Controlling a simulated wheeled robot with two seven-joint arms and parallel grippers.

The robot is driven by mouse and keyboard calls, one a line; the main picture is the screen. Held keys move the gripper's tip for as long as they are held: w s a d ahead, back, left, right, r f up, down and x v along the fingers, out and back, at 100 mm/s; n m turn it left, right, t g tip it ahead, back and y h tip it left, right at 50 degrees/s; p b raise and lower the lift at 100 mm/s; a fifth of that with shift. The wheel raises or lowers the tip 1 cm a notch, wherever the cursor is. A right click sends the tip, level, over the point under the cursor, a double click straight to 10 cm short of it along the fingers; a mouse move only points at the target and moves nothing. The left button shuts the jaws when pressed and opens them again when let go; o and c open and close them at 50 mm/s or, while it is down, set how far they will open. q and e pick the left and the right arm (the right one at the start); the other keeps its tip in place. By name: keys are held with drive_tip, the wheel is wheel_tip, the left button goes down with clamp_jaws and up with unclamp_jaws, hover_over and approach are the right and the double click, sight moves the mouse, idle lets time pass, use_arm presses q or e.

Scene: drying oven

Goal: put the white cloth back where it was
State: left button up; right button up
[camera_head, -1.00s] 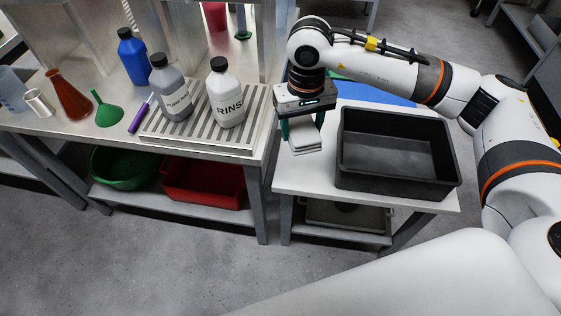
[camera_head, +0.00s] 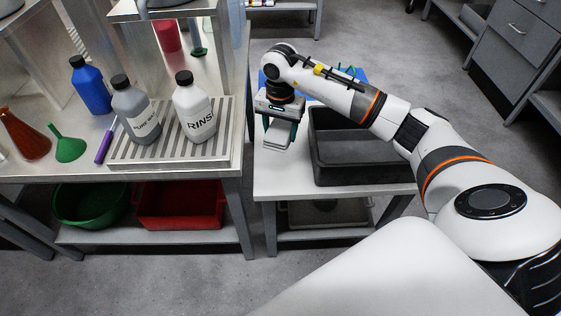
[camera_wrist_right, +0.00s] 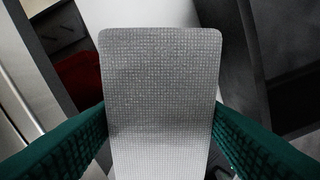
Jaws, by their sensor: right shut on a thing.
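The white cloth (camera_head: 275,140) is a flat, folded, light grey-white pad with a woven texture. My right gripper (camera_head: 279,126) is shut on it and holds it over the left part of the small white table (camera_head: 290,184), left of the black tray. In the right wrist view the cloth (camera_wrist_right: 160,75) stretches between the two green fingers of my right gripper (camera_wrist_right: 160,110), one at each side. I cannot tell how high the cloth is above the table. My left gripper is not in view.
A black tray (camera_head: 360,172) fills the table's right part. On the steel bench to the left, a slatted rack (camera_head: 165,152) bears a white RINSE bottle (camera_head: 194,108) and a grey bottle (camera_head: 135,110). A blue bottle (camera_head: 90,87) and green funnel (camera_head: 69,147) stand further left.

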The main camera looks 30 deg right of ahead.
sight(281, 163)
wheel_tip(281, 163, down, 11)
drive_tip(key=shift+d+r+b, duration=0.1)
drive_tip(key=shift+r+b, duration=0.1)
drive_tip(key=shift+b, duration=0.4)
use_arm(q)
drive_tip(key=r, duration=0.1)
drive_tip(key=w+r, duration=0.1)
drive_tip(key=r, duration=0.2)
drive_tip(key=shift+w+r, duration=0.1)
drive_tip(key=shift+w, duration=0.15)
use_arm(e)
drive_tip(key=shift+f, duration=0.1)
drive_tip(key=o, duration=0.9)
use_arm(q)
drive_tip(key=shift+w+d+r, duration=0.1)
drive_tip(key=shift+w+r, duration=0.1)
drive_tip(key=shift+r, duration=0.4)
use_arm(e)
drive_tip(key=shift+o, duration=0.2)
